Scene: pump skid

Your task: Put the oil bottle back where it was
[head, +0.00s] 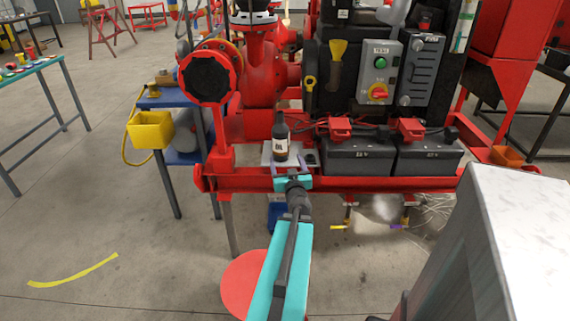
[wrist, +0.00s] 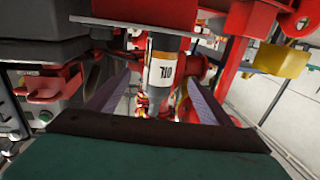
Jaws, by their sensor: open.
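The oil bottle (head: 280,142) is dark with a white label and stands upright on a small light plate (head: 267,157) at the front of the red skid. In the wrist view, where the scene appears upside down, the bottle (wrist: 163,68) shows its "OIL" label. My gripper (head: 287,168) is open, just in front of the bottle and low near its base. In the wrist view my gripper (wrist: 157,90) has one finger to each side of the bottle's line. I see no contact, and cannot tell how far the bottle is between the fingertips.
The red front beam (head: 390,184) runs below the plate. Two dark batteries (head: 357,160) with red clamps stand just right of it. A red flanged pipe (head: 209,78) rises on the left. A yellow bin (head: 150,130) hangs on the blue table further left.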

